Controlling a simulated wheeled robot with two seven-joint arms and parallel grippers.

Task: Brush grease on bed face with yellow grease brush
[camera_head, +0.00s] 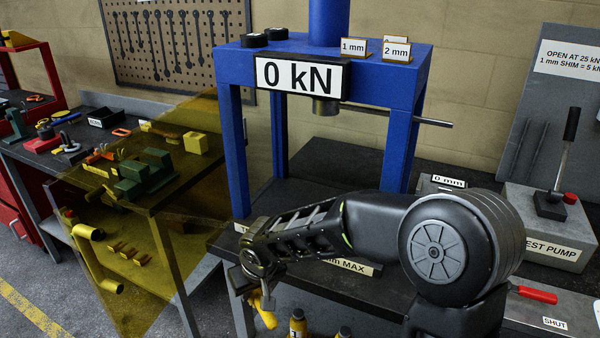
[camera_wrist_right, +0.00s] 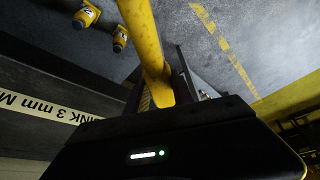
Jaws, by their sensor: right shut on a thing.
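My right gripper (camera_head: 258,288) hangs at the front edge of the press bench, with its arm reaching in from the right. It is shut on a yellow rod-like thing, which looks like the yellow grease brush (camera_head: 267,314). In the right wrist view, the yellow brush (camera_wrist_right: 145,40) runs from between the fingers to the top edge. Its bristles cannot be made out. The dark bed (camera_head: 330,168) lies under the blue press (camera_head: 395,150), apart from the gripper; my arm covers part of its front. My left gripper is out of view.
Yellow bottles (camera_head: 298,324) stand low in front of the bench. A see-through yellow panel (camera_head: 150,215) stands at the left before a tool bench. A test pump (camera_head: 545,225) with a lever is at the right. Shim cards (camera_head: 354,47) stand on the press top.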

